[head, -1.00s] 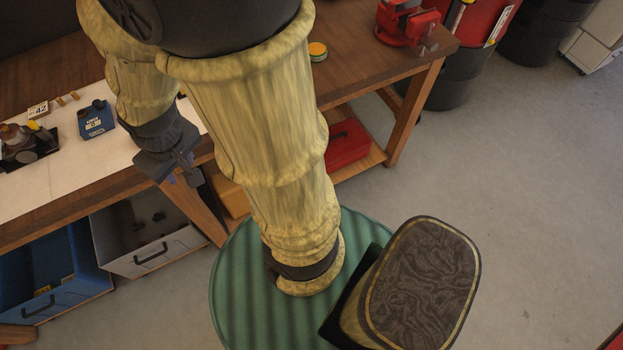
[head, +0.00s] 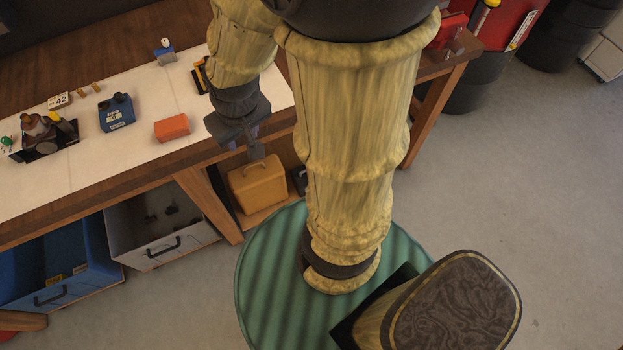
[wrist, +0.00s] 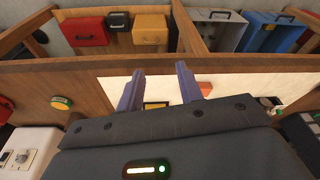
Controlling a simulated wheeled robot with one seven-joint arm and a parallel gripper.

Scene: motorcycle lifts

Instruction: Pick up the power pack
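A blue box (head: 116,113) with two black knobs and a white label stands on the white sheet of the workbench in the head view; it looks most like the power pack, though I cannot be sure. My gripper (head: 251,146) is to its right, near the bench's front edge, beyond a small orange box (head: 172,127). In the wrist view my gripper (wrist: 160,85) shows two purple-grey fingers apart with nothing between them. The orange box shows there too (wrist: 205,88), just right of the fingers. I cannot make out the blue box clearly in the wrist view.
The workbench (head: 100,217) also bears a brown-and-black device (head: 42,138), a tag marked 42 (head: 60,100) and a blue-and-white item (head: 164,50). A yellow case (head: 258,184) and open drawers (head: 160,228) are below. Floor at right (head: 540,180) is clear.

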